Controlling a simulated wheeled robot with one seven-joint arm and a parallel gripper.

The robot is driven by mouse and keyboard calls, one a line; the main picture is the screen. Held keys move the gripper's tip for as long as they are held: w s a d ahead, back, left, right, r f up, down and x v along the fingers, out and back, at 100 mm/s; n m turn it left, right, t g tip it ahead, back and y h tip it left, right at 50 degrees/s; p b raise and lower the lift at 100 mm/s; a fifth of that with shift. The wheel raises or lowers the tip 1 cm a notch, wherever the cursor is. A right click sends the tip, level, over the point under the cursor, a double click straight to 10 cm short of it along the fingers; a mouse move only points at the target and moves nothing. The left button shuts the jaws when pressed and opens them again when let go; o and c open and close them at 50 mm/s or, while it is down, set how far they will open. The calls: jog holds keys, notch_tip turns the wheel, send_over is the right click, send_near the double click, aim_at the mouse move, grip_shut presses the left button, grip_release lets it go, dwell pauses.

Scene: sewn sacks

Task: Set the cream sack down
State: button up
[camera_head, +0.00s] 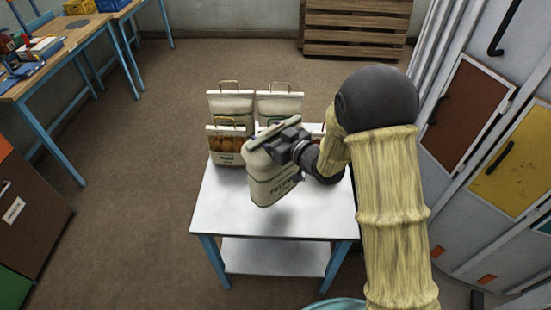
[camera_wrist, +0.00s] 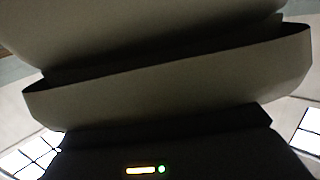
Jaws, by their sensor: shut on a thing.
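The cream sack (camera_head: 271,178) hangs tilted from my gripper (camera_head: 272,141) over the white table. Green lettering shows on its front. My gripper is shut on its top edge, and a soft shadow lies on the tabletop below it. In the wrist view a large dark cream surface of the sack (camera_wrist: 170,95) fills most of the picture, and the fingers cannot be made out there. My forearm and wrist come in from the right and hide part of the table.
The white table (camera_head: 240,215) has blue legs and a lower shelf. Several similar sacks with handles (camera_head: 229,103) stand upright at its back, one (camera_head: 226,146) with an orange picture. The table's front half is clear. Lockers (camera_head: 465,105) stand close on the right.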

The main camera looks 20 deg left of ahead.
jog(key=shift+w+f+p, duration=0.1)
jog(key=shift+f+p, duration=0.4)
jog(key=shift+f, duration=2.05)
jog(key=shift+a+f+p, duration=0.1)
jog(key=shift+f+p, duration=0.35)
jog(key=shift+f, duration=1.7)
jog(key=o, duration=2)
jog(key=shift+s+f, duration=0.2)
jog(key=shift+o, duration=0.2)
jog(key=shift+r, duration=0.1)
jog(key=b, duration=0.4)
send_near(286, 167)
jog(key=r+x, duration=0.1)
jog(key=x, duration=0.3)
jog(key=shift+a+f, duration=0.1)
jog(key=shift+f, duration=0.45)
